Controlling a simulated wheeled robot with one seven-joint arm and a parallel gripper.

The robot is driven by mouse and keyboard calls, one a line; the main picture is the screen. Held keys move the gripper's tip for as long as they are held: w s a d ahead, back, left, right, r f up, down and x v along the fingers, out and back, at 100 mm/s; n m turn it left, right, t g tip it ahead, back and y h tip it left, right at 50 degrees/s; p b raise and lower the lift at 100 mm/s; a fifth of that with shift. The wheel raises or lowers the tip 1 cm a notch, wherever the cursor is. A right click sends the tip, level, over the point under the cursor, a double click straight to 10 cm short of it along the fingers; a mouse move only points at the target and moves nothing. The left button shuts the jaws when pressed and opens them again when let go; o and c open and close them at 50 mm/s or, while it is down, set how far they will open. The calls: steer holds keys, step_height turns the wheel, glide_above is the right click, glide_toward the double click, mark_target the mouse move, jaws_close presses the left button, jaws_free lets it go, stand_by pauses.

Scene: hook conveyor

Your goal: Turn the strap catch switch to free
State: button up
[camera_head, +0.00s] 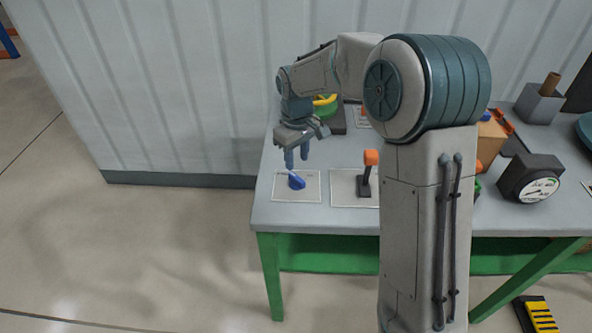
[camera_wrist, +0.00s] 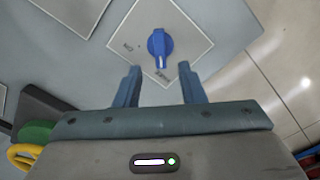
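A blue rotary switch knob (camera_head: 296,181) sits on a pale square plate (camera_head: 312,187) at the left end of the grey table. In the wrist view the knob (camera_wrist: 160,46) shows a white pointer line toward my gripper, and the plate (camera_wrist: 190,25) has small dark lettering too blurred to read surely. My gripper (camera_head: 297,164) hangs just above and behind the knob, pointing down. Its two blue fingers are apart with nothing between them; in the wrist view the fingertips (camera_wrist: 158,72) lie just short of the knob, not around it.
An orange-topped lever (camera_head: 368,172) stands on its own plate to the right of the knob. A green and yellow item (camera_head: 325,104) is behind my gripper. A dark gauge (camera_head: 532,180) stands farther right. The table's left edge is close to the knob.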

mark_target(297, 177)
step_height(297, 177, up, 7)
stand_by(0.3)
steer(key=s+d+m+t, duration=0.1)
steer(key=s+d+m, duration=0.3)
steer(key=s+d, duration=0.3)
steer(key=s+d+m+t, duration=0.2)
steer(key=s+d+m, duration=0.3)
steer(key=s, duration=1.3)
steer(key=d, duration=0.3)
steer(key=shift+s+d, duration=0.2)
steer(key=shift+s, duration=0.1)
